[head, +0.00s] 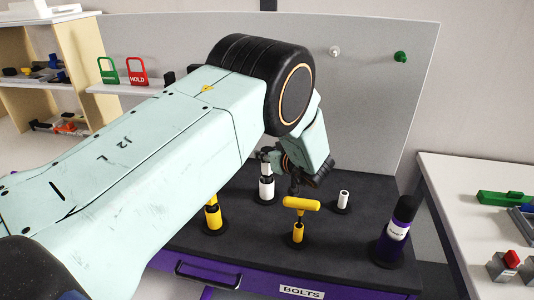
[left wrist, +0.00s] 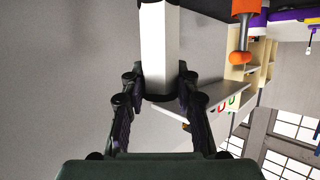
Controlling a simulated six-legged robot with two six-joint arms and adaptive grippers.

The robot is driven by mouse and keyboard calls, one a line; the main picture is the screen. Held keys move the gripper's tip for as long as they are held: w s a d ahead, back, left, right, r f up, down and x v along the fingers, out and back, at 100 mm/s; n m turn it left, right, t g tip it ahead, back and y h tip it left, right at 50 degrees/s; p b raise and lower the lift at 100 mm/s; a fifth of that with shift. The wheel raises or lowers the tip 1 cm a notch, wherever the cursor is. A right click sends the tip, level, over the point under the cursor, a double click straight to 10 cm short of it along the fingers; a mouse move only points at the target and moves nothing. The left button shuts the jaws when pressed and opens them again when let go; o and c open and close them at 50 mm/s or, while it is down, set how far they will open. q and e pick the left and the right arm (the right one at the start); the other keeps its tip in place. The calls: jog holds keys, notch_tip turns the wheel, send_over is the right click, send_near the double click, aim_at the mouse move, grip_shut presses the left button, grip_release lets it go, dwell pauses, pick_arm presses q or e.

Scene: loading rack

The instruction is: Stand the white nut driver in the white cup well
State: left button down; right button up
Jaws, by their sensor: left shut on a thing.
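The white nut driver (left wrist: 160,45) fills the space between the fingers of my left gripper (left wrist: 158,98) in the left wrist view, with a black band at its end. In the head view my left gripper (head: 268,158) is shut on the driver, partly hidden by its own wrist. The driver looks upright over the white cup well (head: 266,188), which stands on a round black base at the back of the dark bench top. A black section shows between the white parts. I cannot tell how deep the driver sits. My right gripper is out of view.
A yellow T-handle tool (head: 301,203) stands in front to the right. A smaller white holder (head: 343,199) stands behind it. A yellow holder (head: 213,217) is partly behind my arm. A purple bottle (head: 395,232) is at the right. A grey panel (head: 375,105) closes the back.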

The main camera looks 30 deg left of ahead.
pick_arm(q)
jog(key=shift+a, duration=0.1)
jog(key=c, duration=1)
grip_release()
jog(key=shift+f, duration=0.1)
jog(key=shift+c, duration=0.2)
jog(key=shift+o, duration=0.5)
notch_tip(320, 180, up, 10)
jog(key=shift+s+f, duration=0.1)
jog(key=shift+f, duration=0.15)
jog(key=shift+r, duration=0.25)
